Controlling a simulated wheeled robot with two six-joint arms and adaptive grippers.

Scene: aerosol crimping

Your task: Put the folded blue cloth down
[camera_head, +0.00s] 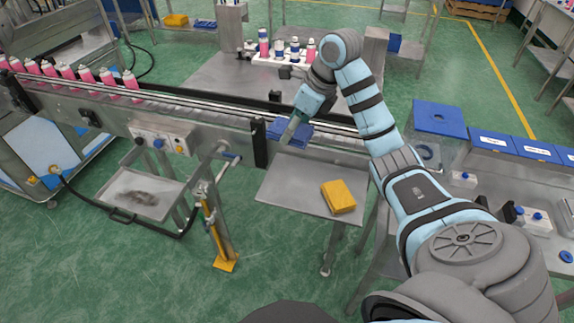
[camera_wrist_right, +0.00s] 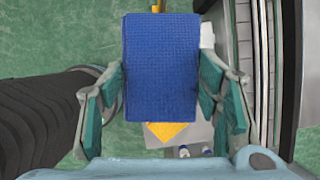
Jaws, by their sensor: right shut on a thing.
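The folded blue cloth (camera_head: 290,133) is in my right gripper (camera_head: 297,122), at the near edge of the conveyor, just beyond the small steel table (camera_head: 290,188). In the right wrist view the blue cloth (camera_wrist_right: 162,65) sits between the two fingers of the right gripper (camera_wrist_right: 162,92), which is shut on it. The cloth looks flat and rectangular and hides part of what lies beneath. Its exact height above the surfaces cannot be told. My left gripper is not in view.
A folded yellow cloth (camera_head: 338,197) lies on the right of the small table, whose left part is bare. The conveyor (camera_head: 190,105) carries pink cans (camera_head: 107,78) at left. Blue-lidded boxes (camera_head: 492,140) stand at right. A tray (camera_head: 140,190) hangs below the conveyor.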

